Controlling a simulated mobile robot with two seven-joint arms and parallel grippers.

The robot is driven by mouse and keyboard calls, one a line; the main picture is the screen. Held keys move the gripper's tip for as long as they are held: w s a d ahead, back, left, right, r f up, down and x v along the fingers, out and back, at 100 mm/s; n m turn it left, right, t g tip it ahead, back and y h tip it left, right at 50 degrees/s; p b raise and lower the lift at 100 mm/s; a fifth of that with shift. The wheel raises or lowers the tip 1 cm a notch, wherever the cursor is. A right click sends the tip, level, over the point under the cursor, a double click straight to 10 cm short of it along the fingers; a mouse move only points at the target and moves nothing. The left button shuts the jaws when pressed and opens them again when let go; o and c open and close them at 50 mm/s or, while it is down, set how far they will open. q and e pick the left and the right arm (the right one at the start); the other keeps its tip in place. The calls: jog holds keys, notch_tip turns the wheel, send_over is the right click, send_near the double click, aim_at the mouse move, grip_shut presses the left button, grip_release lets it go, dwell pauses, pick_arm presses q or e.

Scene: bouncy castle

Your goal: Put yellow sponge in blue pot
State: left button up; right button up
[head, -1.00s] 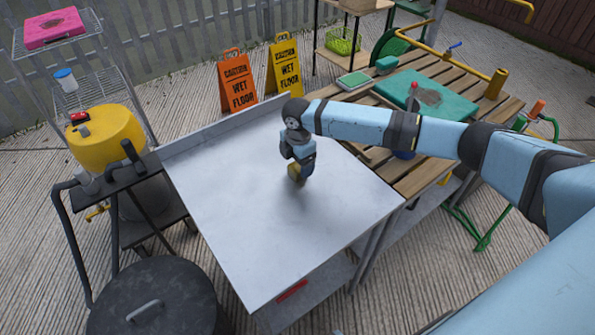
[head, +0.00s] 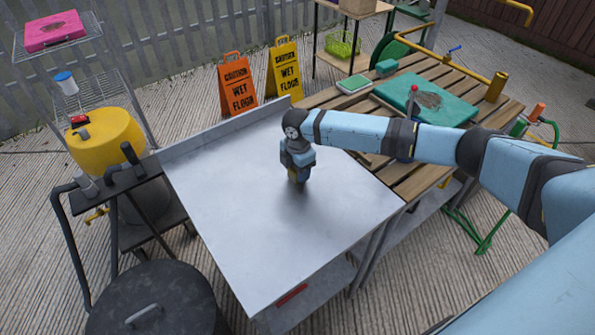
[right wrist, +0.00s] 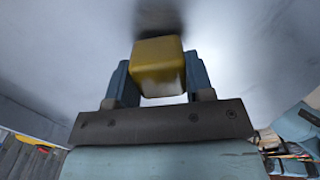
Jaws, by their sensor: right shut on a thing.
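The yellow sponge (right wrist: 158,66) is a block held between the two fingers of my right gripper (right wrist: 159,84) in the right wrist view. I cannot tell whether the sponge touches the tabletop. A small dark-blue patch (head: 405,158) shows just below my right arm at the wooden slatted table; it may be the blue pot, mostly hidden by the arm. My left gripper is not in view.
The metal table (head: 240,230) is otherwise bare, with a raised back edge. The wooden slatted table (head: 425,178) adjoins it on the right and carries a green board (head: 455,108). A yellow drum (head: 105,138) stands left, and a dark lidded bin (head: 165,300) stands at front left.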

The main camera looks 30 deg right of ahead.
notch_tip(320, 180, up, 20)
jog(key=p, duration=0.1)
jog(key=shift+f+p, duration=0.2)
jog(key=shift+p, duration=0.1)
